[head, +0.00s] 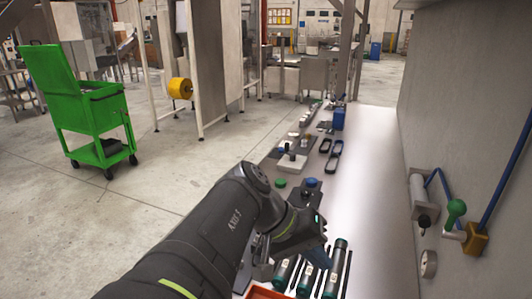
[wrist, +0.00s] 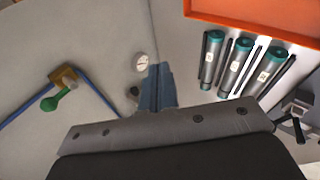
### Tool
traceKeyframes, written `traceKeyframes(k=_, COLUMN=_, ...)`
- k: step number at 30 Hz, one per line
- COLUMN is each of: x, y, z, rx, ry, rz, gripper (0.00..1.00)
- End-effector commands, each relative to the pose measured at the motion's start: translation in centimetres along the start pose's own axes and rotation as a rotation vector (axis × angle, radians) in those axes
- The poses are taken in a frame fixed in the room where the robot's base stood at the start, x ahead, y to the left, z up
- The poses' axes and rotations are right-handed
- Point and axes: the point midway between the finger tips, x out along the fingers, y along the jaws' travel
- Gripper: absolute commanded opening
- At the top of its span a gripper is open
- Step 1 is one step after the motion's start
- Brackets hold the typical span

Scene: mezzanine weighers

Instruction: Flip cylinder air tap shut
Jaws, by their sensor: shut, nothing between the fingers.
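The air tap's green lever (head: 455,213) stands up from a brass block (head: 475,240) on the wall at the right, with a blue hose running from it. In the wrist view the green lever (wrist: 52,104) points away from the brass block (wrist: 64,76) at the left. A pale cylinder (head: 418,193) with a blue hose is mounted beside the tap. My gripper (head: 320,258) is low over the bench, left of the tap and well apart from it. Its blue-grey fingers (wrist: 158,85) are together and empty in the wrist view.
A round gauge (head: 429,264) sits below the cylinder. Three grey tubes with teal caps (head: 337,265) lie in a rack near my gripper. An orange tray (wrist: 255,22) is beside them. The bench between the rack and wall (head: 375,200) is clear.

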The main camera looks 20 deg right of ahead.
Motion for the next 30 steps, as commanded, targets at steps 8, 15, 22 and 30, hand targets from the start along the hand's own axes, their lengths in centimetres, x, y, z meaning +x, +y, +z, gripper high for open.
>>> traceKeyframes(k=8, x=-0.1, y=7.2, z=-5.6, rx=0.061, ry=-0.122, rz=0.326, gripper=0.0)
traceKeyframes(k=15, x=-0.8, y=12.4, z=-10.5, rx=0.136, ry=-0.191, rz=0.615, gripper=0.0)
traceKeyframes(k=22, x=-1.5, y=15.1, z=-13.7, rx=0.196, ry=-0.216, rz=0.811, gripper=0.0)
traceKeyframes(k=30, x=-1.9, y=15.9, z=-14.7, rx=0.219, ry=-0.22, rz=0.879, gripper=0.0)
